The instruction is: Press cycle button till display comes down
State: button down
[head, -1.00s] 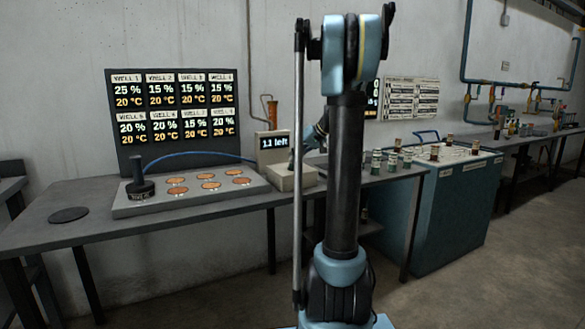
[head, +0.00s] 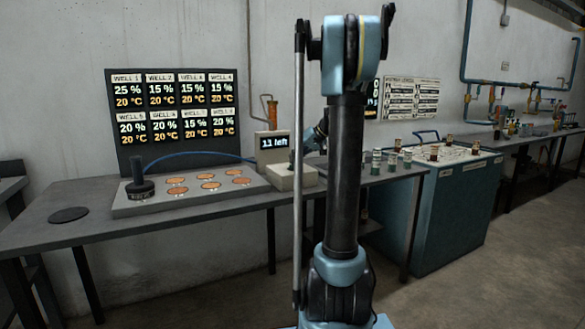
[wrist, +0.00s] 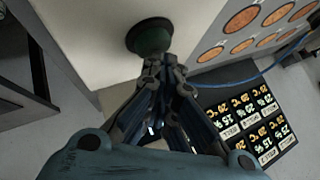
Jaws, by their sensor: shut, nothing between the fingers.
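The cycle button is a dark green round knob (wrist: 150,38) on a pale box (head: 283,180). In the wrist view it stands just beyond my fingertips. My gripper (wrist: 163,64) is shut and empty, its tips at the near edge of the button. I cannot tell whether they touch it. In the head view my gripper (head: 312,143) is partly hidden behind my arm, close above the box. The small display (head: 273,142) behind the box reads "11 left".
A hotplate block (head: 190,190) with several copper wells lies left of the box. The well display panel (head: 172,115) stands behind it, showing percentages and 20 °C. Several small jars (head: 392,160) stand to the right. A blue cable (head: 195,154) runs behind the block.

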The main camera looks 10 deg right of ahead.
jog(key=shift+f, duration=0.2)
jog(key=shift+r, duration=0.1)
dwell(0.4)
jog(key=shift+r, duration=0.9)
jog(key=shift+r, duration=2.5)
